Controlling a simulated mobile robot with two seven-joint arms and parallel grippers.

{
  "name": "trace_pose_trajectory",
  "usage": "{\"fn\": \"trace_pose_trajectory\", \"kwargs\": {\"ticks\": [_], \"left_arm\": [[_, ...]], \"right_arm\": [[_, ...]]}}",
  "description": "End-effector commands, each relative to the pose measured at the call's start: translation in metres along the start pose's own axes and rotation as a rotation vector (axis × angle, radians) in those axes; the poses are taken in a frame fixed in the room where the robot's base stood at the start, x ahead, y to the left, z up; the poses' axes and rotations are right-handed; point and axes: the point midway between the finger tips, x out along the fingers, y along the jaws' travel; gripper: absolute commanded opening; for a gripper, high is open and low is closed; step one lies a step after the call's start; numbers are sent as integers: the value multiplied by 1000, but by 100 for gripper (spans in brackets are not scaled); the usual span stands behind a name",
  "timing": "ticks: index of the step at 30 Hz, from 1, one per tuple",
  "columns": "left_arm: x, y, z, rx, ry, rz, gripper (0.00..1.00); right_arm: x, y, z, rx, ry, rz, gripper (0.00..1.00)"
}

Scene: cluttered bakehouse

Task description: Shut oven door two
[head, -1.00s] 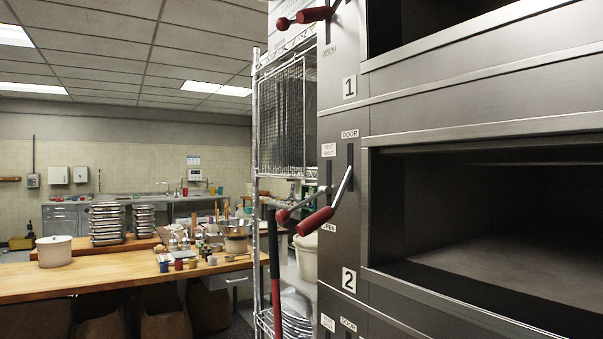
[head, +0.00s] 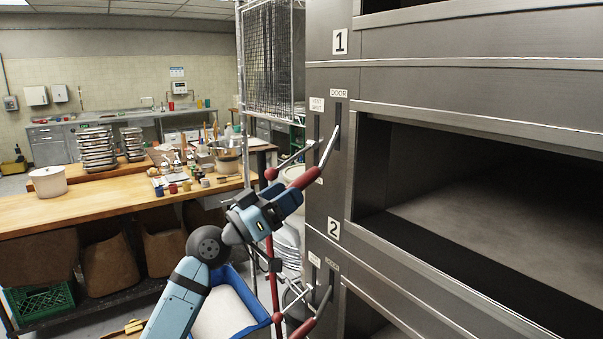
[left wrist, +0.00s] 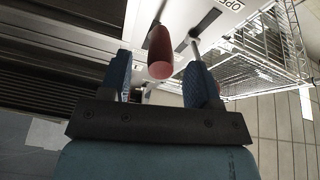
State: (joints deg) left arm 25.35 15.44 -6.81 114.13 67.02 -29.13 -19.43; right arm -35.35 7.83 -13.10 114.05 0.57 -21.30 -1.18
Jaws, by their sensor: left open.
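Oven deck two stands open, its dark chamber (head: 455,195) showing at the right of the head view. The number 2 plate (head: 334,229) is on the steel front beside it. Above the plate, the door lever slants down-left from its slot to a red grip (head: 305,178). My left gripper (head: 291,192) is open just below and beside this grip. In the left wrist view, the red grip (left wrist: 160,52) lies between the lines of the two blue fingers (left wrist: 160,82), near their tips; contact cannot be told. My right gripper is not in view.
A vent lever with a red knob (head: 271,174) is close beside the door lever. Another red-gripped lever (head: 302,329) is below. A wire rack (head: 272,60) stands behind. A wooden table (head: 110,207) with pans and jars is at the left.

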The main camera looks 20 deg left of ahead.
Motion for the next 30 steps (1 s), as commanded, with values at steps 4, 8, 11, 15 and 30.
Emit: {"fn": "trace_pose_trajectory", "kwargs": {"ticks": [4,8,11,15,30], "left_arm": [[26,0,-3,-2,1,0,57],[39,0,-1,-1,0,0,57],[43,0,0,0,0,0,57],[44,0,1,1,-1,-1,57],[44,0,0,1,0,-1,0]], "right_arm": [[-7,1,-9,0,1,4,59],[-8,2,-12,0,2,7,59],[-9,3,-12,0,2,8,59],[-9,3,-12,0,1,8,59],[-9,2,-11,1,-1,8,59]]}}
